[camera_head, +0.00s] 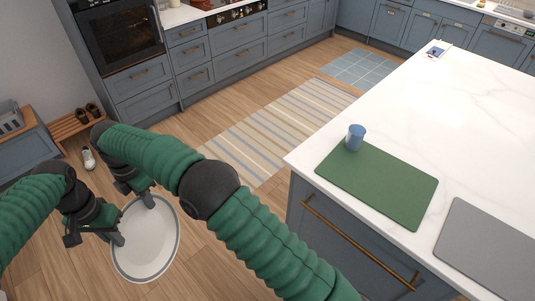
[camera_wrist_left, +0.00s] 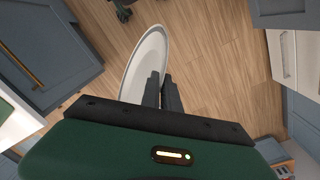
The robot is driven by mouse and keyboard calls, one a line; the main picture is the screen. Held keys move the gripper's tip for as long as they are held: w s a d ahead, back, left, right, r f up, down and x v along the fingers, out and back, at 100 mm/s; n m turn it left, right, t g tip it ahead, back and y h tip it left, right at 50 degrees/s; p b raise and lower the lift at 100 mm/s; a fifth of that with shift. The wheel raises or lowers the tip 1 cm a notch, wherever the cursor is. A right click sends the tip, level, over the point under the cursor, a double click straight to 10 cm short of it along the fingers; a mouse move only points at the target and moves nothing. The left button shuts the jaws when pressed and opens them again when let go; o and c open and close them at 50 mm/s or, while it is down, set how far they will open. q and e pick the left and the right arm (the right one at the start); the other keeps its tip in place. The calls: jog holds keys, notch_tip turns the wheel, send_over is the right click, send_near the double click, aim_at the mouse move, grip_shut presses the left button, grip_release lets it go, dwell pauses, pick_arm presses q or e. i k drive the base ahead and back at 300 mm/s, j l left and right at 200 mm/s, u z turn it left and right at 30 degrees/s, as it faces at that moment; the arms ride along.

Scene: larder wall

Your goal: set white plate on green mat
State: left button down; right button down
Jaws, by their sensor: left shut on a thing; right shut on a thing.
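The white plate (camera_head: 148,243) has a grey rim and hangs above the wooden floor at lower left in the head view, held by both grippers. My left gripper (camera_head: 117,238) is shut on its left edge. My right gripper (camera_head: 148,200) is shut on its upper edge. In the left wrist view the plate (camera_wrist_left: 140,65) shows at a steep angle between the fingers of my left gripper (camera_wrist_left: 162,80). The green mat (camera_head: 385,185) lies on the white island counter, right of the plate and apart from it. A blue cup (camera_head: 355,137) stands at the mat's far left edge.
A grey mat (camera_head: 490,250) lies on the counter right of the green one. The island's front edge and brass handle (camera_head: 350,240) are between plate and mat. A striped rug (camera_head: 280,130) lies on the floor. Shoes (camera_head: 88,158) and a low bench are at left.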

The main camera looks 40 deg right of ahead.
aim_at(396, 193)
jog(key=j+z, duration=0.1)
jog(key=z, duration=1.45)
jog(key=i+l+z, duration=0.25)
jog(key=z, duration=0.2)
jog(key=i+z, duration=0.45)
jog(key=i, duration=0.2)
